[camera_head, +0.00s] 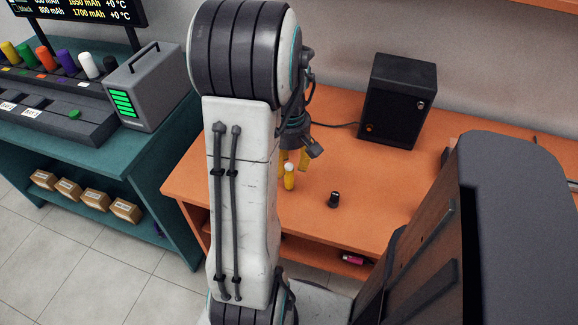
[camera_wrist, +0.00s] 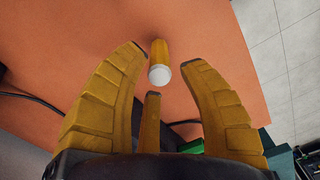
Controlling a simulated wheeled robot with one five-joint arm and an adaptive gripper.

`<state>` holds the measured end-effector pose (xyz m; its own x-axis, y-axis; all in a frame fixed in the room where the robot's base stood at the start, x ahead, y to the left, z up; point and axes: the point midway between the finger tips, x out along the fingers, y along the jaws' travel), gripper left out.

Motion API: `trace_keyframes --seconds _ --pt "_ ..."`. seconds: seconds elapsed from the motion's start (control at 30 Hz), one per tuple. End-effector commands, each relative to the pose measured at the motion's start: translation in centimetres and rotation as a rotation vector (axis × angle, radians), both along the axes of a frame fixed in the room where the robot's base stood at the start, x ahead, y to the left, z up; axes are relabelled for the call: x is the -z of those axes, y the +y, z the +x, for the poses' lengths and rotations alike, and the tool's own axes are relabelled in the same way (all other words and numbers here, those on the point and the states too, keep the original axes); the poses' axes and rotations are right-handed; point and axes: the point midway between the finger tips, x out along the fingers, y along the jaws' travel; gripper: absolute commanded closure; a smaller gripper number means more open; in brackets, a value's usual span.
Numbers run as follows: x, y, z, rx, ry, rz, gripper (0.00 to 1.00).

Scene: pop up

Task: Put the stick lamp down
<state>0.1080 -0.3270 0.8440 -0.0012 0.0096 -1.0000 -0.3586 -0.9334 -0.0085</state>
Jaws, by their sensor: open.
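The stick lamp (camera_head: 289,177) is a small yellow cylinder with a white end. It appears to stand upright on the orange table (camera_head: 370,175) in the head view. In the wrist view the lamp (camera_wrist: 159,51) shows its white end towards the camera, between and just beyond the fingertips. My gripper (camera_wrist: 167,73) has yellow fingers spread apart around the lamp, with visible gaps on both sides. In the head view my gripper (camera_head: 293,160) is just above the lamp, partly hidden behind my arm.
A small black cylinder (camera_head: 334,199) stands right of the lamp. A black speaker box (camera_head: 398,100) with a cable is at the back. A teal bench (camera_head: 150,175) at left holds a rack of coloured cylinders and a grey box (camera_head: 147,87). The table front is mostly clear.

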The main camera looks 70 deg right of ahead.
Motion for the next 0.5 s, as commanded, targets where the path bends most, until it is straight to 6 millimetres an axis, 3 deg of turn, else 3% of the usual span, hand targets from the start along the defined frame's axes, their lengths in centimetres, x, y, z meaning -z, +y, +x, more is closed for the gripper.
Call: trace_keyframes --seconds 0.2,0.5 --pt "-4.2 -0.1 0.0 0.000 0.000 -0.004 0.62" --pt "-8.4 -0.1 0.0 0.000 -0.001 -0.001 0.62"
